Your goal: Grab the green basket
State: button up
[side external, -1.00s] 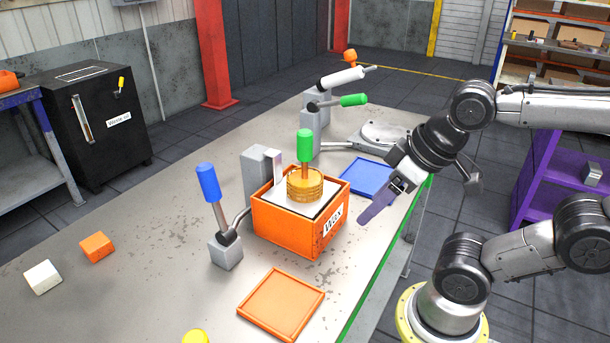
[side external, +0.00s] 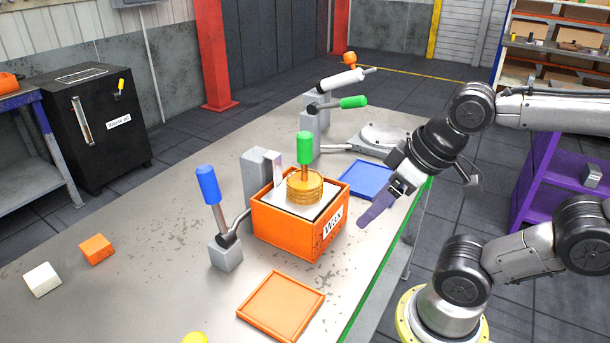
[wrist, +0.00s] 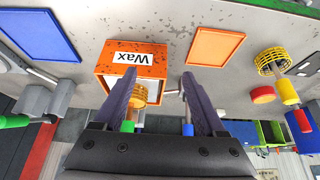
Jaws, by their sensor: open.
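A gold wire basket (side external: 305,187) with an upright green handle (side external: 305,147) sits at the opening of an orange box labelled Wax (side external: 285,232). No all-green basket shows. In the wrist view the gold basket (wrist: 139,96) is partly hidden behind my left finger, with its green handle (wrist: 127,126) below it and the Wax box (wrist: 112,50) around it. My gripper (side external: 364,221) is open and empty, its purple fingers pointing down to the right of the box, apart from the basket. Its spread fingers also show in the wrist view (wrist: 158,75).
A blue tray (side external: 366,178) lies behind the box and an orange tray (side external: 281,304) in front. A blue-handled lever (side external: 209,183) stands left of the box, and a green-handled lever (side external: 352,102) behind. Another basket (wrist: 272,61) with a yellow handle is at right in the wrist view.

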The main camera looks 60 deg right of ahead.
notch_tip(320, 180, up, 18)
jog(key=n+g, duration=0.6)
jog(key=n, duration=1.2)
send_over(305, 134)
notch_tip(305, 134, down, 8)
jog(key=shift+s+f, duration=0.15)
jog(key=shift+f, duration=0.1)
jog(key=shift+w+f, duration=0.15)
jog(key=shift+f, duration=1.2)
jog(key=shift+w+f, duration=0.1)
jog(key=shift+f, duration=1.25)
grip_shut()
